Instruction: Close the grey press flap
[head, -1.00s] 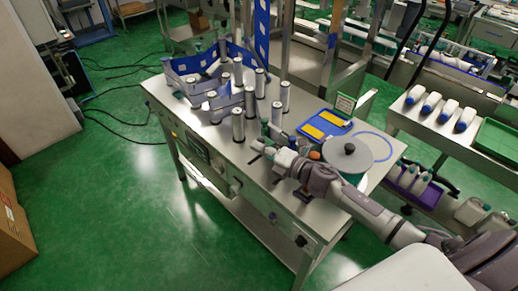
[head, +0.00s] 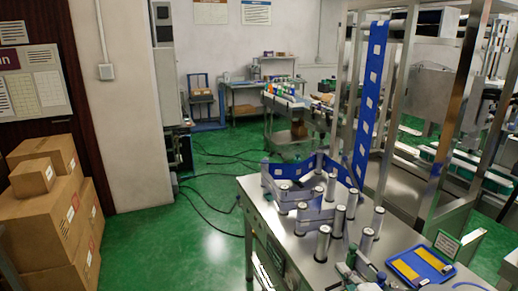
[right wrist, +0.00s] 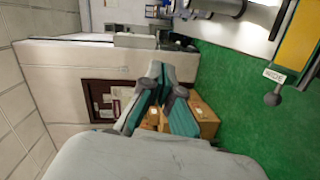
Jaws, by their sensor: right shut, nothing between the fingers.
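I cannot pick out the grey press flap with certainty in either view. In the head view my right gripper (head: 352,268) shows small at the bottom edge, over the steel table, close to the upright rollers. Most of its arm is out of the frame. In the right wrist view my right gripper (right wrist: 158,72) has its teal-and-grey fingers together with nothing between them. My left gripper is not in view.
The steel table (head: 256,204) bears several upright rollers (head: 322,243) and a blue label web (head: 369,105). A blue tray (head: 420,265) with yellow pieces lies at the right. Cardboard boxes (head: 55,215) are stacked at the left. Green floor between is mostly clear, with cables.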

